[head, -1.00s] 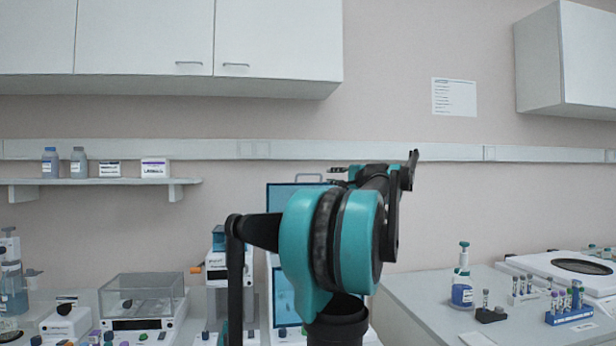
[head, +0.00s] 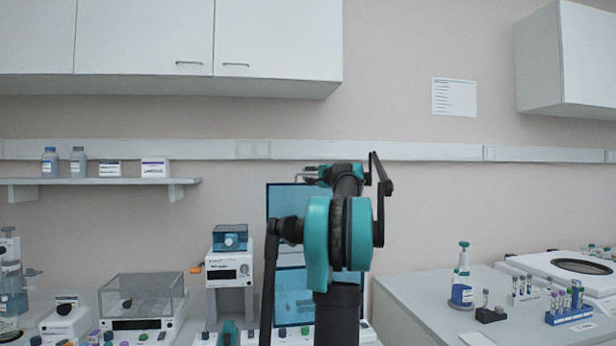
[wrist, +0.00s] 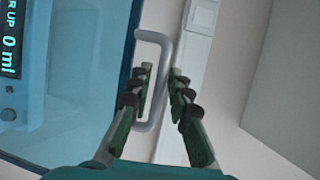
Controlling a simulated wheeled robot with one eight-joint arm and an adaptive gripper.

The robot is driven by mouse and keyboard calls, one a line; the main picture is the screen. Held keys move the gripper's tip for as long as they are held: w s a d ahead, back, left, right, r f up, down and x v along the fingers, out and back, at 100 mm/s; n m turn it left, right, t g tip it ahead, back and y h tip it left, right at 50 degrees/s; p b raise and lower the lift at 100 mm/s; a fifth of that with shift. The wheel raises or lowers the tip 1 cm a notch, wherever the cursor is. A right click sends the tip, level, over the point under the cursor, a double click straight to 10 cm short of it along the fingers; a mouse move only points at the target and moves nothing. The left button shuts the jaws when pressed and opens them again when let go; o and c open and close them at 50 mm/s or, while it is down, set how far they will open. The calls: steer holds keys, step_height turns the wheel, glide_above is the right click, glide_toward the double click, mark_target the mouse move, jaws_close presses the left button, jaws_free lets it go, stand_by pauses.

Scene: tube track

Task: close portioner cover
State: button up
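The portioner's blue see-through cover (head: 284,205) is raised in the head view, standing above the lower blue front (head: 291,297). A pale bar handle is at its top edge. In the wrist view the cover (wrist: 85,75) fills the left side, and the handle (wrist: 163,50) sticks out from its dark edge. My gripper (wrist: 160,74) is open, with its two fingers on either side of the handle's bar; contact cannot be told. In the head view my gripper (head: 320,171) is by the cover's top right, and my arm hides part of the machine. A display behind the cover reads "0 ml".
A white device with a blue top (head: 230,268) stands just left of the portioner. A clear-lidded balance (head: 143,298) is farther left. The right bench holds a blue bottle (head: 461,293) and tube racks (head: 569,309). The wall rail (head: 430,152) runs behind my gripper.

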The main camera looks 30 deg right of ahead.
steer(key=shift+w, duration=0.2)
steer(key=shift+c, duration=0.2)
jaws_close()
steer(key=s+a+f+n+t+y, duration=0.1)
steer(key=s+a+f+n+t, duration=0.15)
steer(key=s+f, duration=0.4)
steer(key=s+a+f+n+t+y, duration=0.1)
steer(key=s+a+f+t, duration=0.15)
steer(key=s, duration=0.65)
steer(key=s+a+f, duration=0.1)
steer(key=s+f, duration=0.2)
steer(key=f, duration=0.7)
steer(key=s+f, duration=0.4)
steer(key=f, duration=0.6)
steer(key=shift+s+a+f, duration=0.2)
steer(key=shift+a+f, duration=0.1)
steer(key=shift+a, duration=0.05)
